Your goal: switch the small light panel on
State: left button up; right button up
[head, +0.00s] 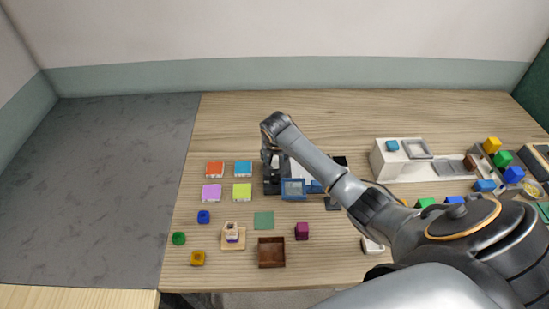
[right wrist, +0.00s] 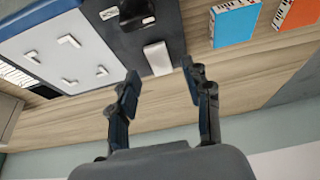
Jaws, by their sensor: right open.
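The light panel (right wrist: 92,48) shows in the right wrist view as a pale flat plate with small white corner brackets. Beside it is a dark strip (right wrist: 128,40) with a white rectangular block (right wrist: 158,58), perhaps its switch. I cannot tell whether the panel is lit. My right gripper (right wrist: 160,80) is open, its two fingers apart on either side of the white block's near end; whether they touch it I cannot tell. In the head view my right gripper (head: 268,160) is over the dark strip (head: 271,186), and my arm hides most of the panel. My left gripper is not in view.
An orange (head: 215,169) and a blue box (head: 243,168) lie left of the gripper, with purple (head: 212,193) and lime ones (head: 242,192) nearer. A white stand (head: 404,168) is at right. The table's back is clear.

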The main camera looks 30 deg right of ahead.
aim_at(275, 162)
jog(key=shift+x, duration=1.45)
